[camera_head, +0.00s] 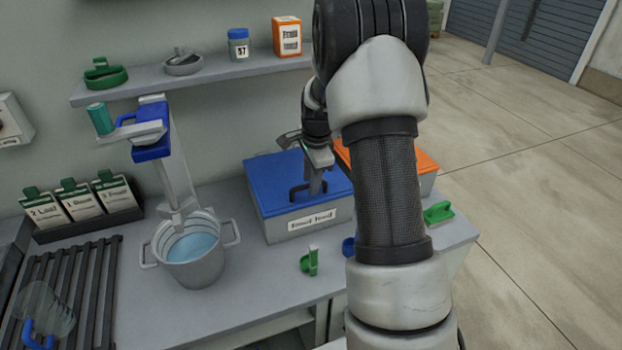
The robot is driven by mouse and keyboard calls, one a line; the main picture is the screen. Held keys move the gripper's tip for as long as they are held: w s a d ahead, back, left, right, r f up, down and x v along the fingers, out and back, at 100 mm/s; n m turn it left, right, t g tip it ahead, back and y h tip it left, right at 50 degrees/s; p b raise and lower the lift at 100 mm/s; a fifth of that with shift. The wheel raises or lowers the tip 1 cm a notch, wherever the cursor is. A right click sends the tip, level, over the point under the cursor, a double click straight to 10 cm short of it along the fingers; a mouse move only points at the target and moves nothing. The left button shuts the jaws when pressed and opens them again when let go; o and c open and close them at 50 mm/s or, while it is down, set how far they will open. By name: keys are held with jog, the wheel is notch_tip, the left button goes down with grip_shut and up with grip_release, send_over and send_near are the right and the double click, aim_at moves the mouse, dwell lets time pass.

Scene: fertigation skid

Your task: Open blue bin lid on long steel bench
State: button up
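The blue bin lid (272,182) lies flat on a grey bin (278,227) with a white label on its front. The bin stands on the long steel bench (255,288). A dark handle (297,192) rises from the lid near its front edge. My gripper (316,188) points down at this handle from above. Its fingers overlap the handle in the picture. I cannot tell whether they are closed on it. My arm hides the right part of the bin and lid.
A metal pot (193,257) with blue liquid stands left of the bin. An orange-lidded bin (427,163) is partly hidden behind my arm. A green scoop-like item (311,261) and a green-handled item (438,212) lie on the bench. A shelf (204,73) runs above.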

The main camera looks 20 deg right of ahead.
jog(key=shift+c, duration=0.4)
grip_shut()
